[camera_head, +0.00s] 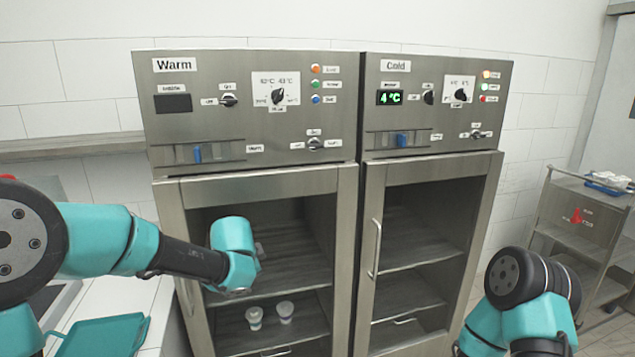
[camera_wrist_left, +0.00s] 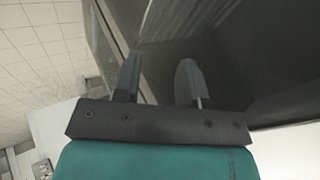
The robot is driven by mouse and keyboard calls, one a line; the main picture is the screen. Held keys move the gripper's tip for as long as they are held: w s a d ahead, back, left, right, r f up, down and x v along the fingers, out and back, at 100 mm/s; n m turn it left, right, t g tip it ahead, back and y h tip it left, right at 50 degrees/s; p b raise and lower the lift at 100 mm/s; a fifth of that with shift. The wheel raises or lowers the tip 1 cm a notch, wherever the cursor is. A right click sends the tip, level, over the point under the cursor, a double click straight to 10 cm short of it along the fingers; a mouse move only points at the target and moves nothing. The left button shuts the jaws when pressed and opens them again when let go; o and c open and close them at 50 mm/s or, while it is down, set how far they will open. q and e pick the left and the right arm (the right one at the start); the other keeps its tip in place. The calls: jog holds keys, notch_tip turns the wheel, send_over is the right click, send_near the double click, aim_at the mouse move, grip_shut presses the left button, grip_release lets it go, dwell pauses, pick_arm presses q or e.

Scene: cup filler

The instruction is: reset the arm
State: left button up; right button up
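My left arm (camera_head: 185,255) comes in from the left, and its teal wrist (camera_head: 233,250) is in front of the open upper part of the Warm cabinet (camera_head: 345,260). The left gripper is mostly hidden behind the wrist in the head view. In the left wrist view the left gripper (camera_wrist_left: 160,78) has its two dark fingers apart with nothing between them. My right arm (camera_head: 525,300) shows at the lower right, in front of the cabinets' right side. Its gripper is out of view.
Two small pale cups, one (camera_head: 254,317) beside the other (camera_head: 286,311), stand on a lower shelf in the Warm cabinet. The Cold cabinet (camera_head: 490,215) stands to its right with a display reading 4 °C. A teal tray (camera_head: 100,336) is at lower left, a metal cart (camera_head: 580,230) at right.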

pick_arm(q)
jog(key=s+f+n+g+h, duration=0.1)
jog(key=s+f+g, duration=0.15)
jog(key=f, duration=0.55)
jog(key=s+f+n+g+h, duration=0.1)
jog(key=s+f+n, duration=0.15)
jog(key=f, duration=0.45)
jog(key=s+a+f+n+g, duration=0.1)
jog(key=s+f+n, duration=0.4)
jog(key=s+f, duration=0.7)
jog(key=s+a+f+n+g+h, duration=0.1)
jog(key=s+a+f+n, duration=0.3)
jog(key=s+f, duration=0.8)
jog(key=shift+s+n+g+h, duration=0.3)
jog(key=shift+s+n+g, duration=0.15)
jog(key=shift+s+n, duration=0.6)
jog(key=shift+o, duration=0.3)
jog(key=shift+w, duration=0.15)
